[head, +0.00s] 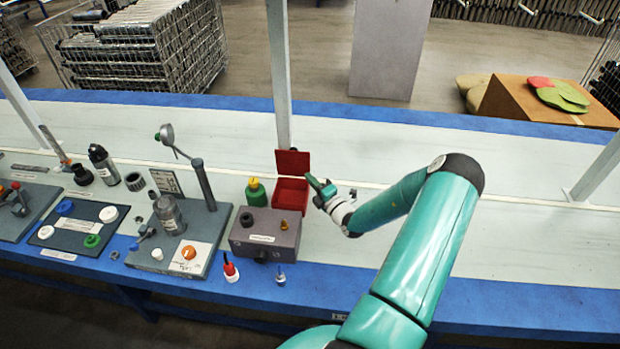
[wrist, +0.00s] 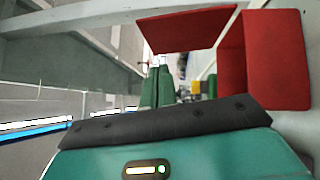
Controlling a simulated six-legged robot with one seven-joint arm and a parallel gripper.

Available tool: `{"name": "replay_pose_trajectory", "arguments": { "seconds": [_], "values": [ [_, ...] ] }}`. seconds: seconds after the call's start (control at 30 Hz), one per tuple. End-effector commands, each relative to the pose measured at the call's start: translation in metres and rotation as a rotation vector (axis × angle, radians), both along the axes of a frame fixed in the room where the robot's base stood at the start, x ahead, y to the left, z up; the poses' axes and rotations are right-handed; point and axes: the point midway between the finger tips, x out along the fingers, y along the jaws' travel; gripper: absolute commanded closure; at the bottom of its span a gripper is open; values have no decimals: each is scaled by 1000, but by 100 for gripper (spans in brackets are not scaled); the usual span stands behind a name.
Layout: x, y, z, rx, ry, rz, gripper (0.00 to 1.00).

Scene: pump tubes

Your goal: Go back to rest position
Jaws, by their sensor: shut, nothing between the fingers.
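My gripper (head: 321,191) is at the end of my green arm, above the right side of the red box (head: 291,195) in the head view. The box's lid stands open at the back. In the wrist view the gripper's green fingers (wrist: 154,88) are seen beyond the dark wrist edge, with the red box (wrist: 275,50) to the right and its lid at the top. The gripper is shut and holds nothing.
A metal post (head: 281,80) rises behind the red box. The bench (head: 530,232) to the right is clear.

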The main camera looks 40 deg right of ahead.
Motion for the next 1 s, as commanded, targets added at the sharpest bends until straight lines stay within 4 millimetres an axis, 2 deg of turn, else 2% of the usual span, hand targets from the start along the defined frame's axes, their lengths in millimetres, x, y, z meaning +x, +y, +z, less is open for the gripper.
{"name": "replay_pose_trajectory", "arguments": {
  "seconds": [0.4,0.53,0.67,0.8,1.0],
  "values": [
    [3,1,0,-3,0,8,100],
    [11,17,12,-72,9,66,100],
    [27,60,41,-267,30,225,100],
    [37,125,76,-554,35,450,100],
    [30,211,116,-967,-9,753,100]
  ]
}}
